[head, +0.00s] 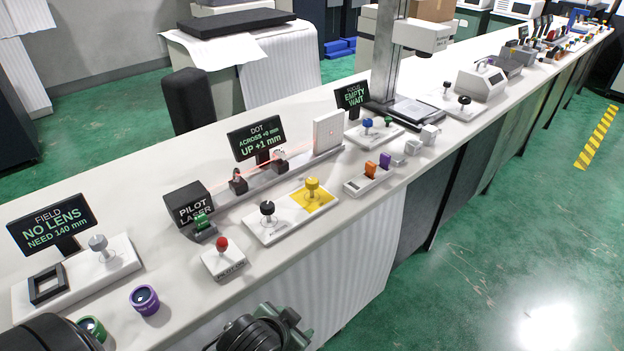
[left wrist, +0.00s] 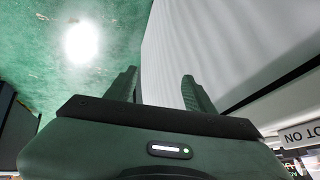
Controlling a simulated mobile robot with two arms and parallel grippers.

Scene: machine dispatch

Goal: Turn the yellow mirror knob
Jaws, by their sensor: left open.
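The yellow mirror knob (head: 312,186) stands upright on a yellow patch of a white plate (head: 290,222) on the bench. A black knob (head: 267,209) stands on the same plate, to its left. My left gripper (left wrist: 160,88) shows in the left wrist view, open, with nothing between its fingers; it is beside the bench's pale ribbed side, with green floor on the other side. Dark parts of my own arms show at the bottom of the head view, well apart from the yellow knob. My right gripper is not in view.
A red button (head: 221,244) stands left of the knob plate. The pilot laser box (head: 188,204) and mirror rail are behind it, with the DOT display (head: 256,137). Orange (head: 370,169) and purple switches are to the right. A purple-ringed lens (head: 144,299) is at front left.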

